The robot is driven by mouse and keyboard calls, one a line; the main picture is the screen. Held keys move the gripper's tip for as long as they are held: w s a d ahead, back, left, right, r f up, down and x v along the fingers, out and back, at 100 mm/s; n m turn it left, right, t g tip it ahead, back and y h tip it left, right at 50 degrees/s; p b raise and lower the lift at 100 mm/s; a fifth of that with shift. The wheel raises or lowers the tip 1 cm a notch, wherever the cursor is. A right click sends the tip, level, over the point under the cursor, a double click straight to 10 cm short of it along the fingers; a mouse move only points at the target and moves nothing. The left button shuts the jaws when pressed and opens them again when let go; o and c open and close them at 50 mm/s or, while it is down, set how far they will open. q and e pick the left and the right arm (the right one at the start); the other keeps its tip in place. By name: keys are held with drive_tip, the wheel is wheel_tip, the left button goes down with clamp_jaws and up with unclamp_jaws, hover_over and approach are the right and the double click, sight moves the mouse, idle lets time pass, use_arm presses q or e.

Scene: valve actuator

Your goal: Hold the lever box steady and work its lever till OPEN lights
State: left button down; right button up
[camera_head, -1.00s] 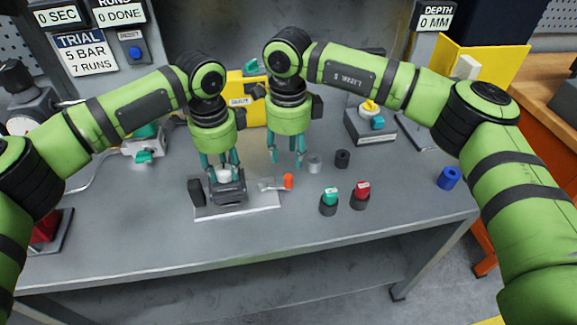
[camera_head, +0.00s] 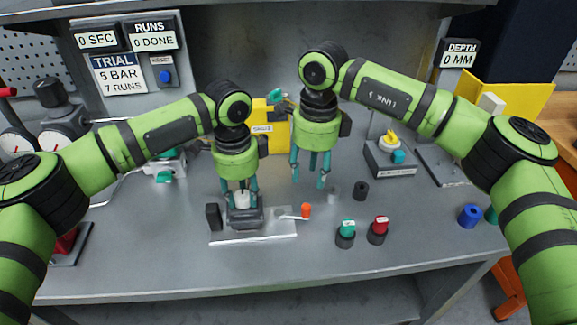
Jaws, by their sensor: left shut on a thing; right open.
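The lever box (camera_head: 246,217) is a small dark grey block on a pale base plate (camera_head: 228,238) near the front of the bench. A thin pale lever with an orange tip (camera_head: 305,211) sticks out from it to the right. My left gripper (camera_head: 240,196) points down and is shut on the top of the box, around a white round part. My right gripper (camera_head: 309,178) is open and empty, pointing down above and slightly behind the orange tip, not touching it. I cannot make out an OPEN light.
A black block (camera_head: 213,217) stands at the plate's left end. A grey cylinder (camera_head: 333,194) and a black cylinder (camera_head: 361,190) stand right of the lever. Green (camera_head: 346,232) and red (camera_head: 378,228) capped buttons stand in front. A yellow panel (camera_head: 270,135) is behind.

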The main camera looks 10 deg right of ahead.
sight(308, 206)
drive_tip(key=d+n+y, duration=0.4)
drive_tip(key=d+n, duration=0.1)
drive_tip(key=x, duration=1.2)
drive_tip(key=shift+w+f, duration=0.15)
drive_tip(key=shift+f, duration=0.1)
clamp_jaws()
